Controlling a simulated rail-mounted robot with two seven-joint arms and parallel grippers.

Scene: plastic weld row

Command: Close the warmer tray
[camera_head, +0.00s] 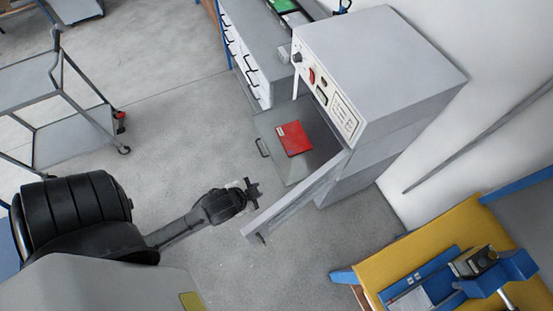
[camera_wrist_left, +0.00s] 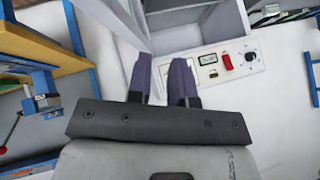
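The warmer (camera_head: 375,55) is a light grey cabinet at the upper middle of the head view. Its tray (camera_head: 305,170) is a flat grey plate standing out of the front, with a handle (camera_head: 263,147) at its left edge and a red flat item (camera_head: 294,139) on it. The warmer's door (camera_head: 300,202) stands open beside the tray. My left gripper (camera_head: 254,188) is open and empty, left of the door and below the tray's handle, apart from both. Its two fingers (camera_wrist_left: 165,72) show apart in the left wrist view. My right gripper is not in view.
A yellow-topped bench (camera_head: 405,262) with a blue fixture (camera_head: 500,272) stands at lower right. A grey trolley (camera_head: 75,140) is at left. A drawer cabinet (camera_head: 245,65) stands behind the tray. The floor (camera_head: 185,125) between trolley and tray is clear.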

